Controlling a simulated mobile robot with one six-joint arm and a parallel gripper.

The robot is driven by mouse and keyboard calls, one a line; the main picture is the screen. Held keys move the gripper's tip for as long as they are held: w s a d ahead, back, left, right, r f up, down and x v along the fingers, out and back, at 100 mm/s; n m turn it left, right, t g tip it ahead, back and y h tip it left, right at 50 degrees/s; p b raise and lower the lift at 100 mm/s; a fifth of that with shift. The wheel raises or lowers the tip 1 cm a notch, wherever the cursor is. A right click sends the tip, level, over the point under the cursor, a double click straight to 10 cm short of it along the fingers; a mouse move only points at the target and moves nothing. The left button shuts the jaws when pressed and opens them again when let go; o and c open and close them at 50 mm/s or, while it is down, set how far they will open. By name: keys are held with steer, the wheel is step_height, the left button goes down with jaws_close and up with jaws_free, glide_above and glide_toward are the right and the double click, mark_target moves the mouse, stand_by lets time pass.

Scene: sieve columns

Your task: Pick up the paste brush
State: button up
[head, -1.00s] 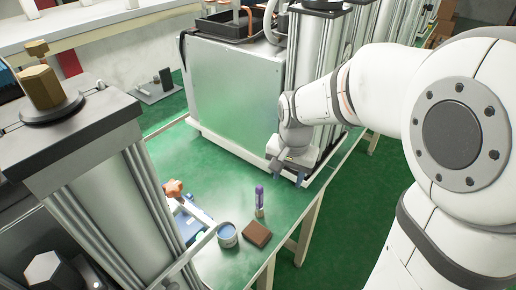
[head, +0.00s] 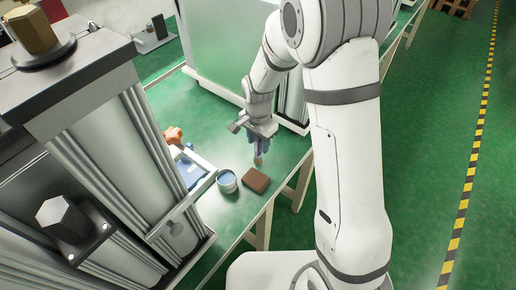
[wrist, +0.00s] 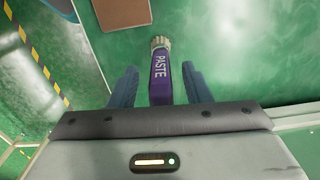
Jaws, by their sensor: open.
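The paste brush (wrist: 160,75) shows in the wrist view with a purple handle lettered PASTE and pale bristles at its far end. Its handle lies between the two blue fingers of my gripper (wrist: 158,85), with a gap on each side. In the head view my gripper (head: 258,144) points down over the green table, and the pale lower end of the brush (head: 258,161) shows just below the fingers. The rest of the brush is hidden by my gripper there. The gripper is open.
A brown block (head: 256,180) lies close to the brush, with a tin of blue paste (head: 227,181) left of it. A blue-and-white device with an orange knob (head: 173,135) is further left. A large metal column (head: 105,150) stands at left. The table's right edge is near.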

steer(key=shift+f, duration=0.75)
steer(key=shift+c, duration=0.4)
jaws_close()
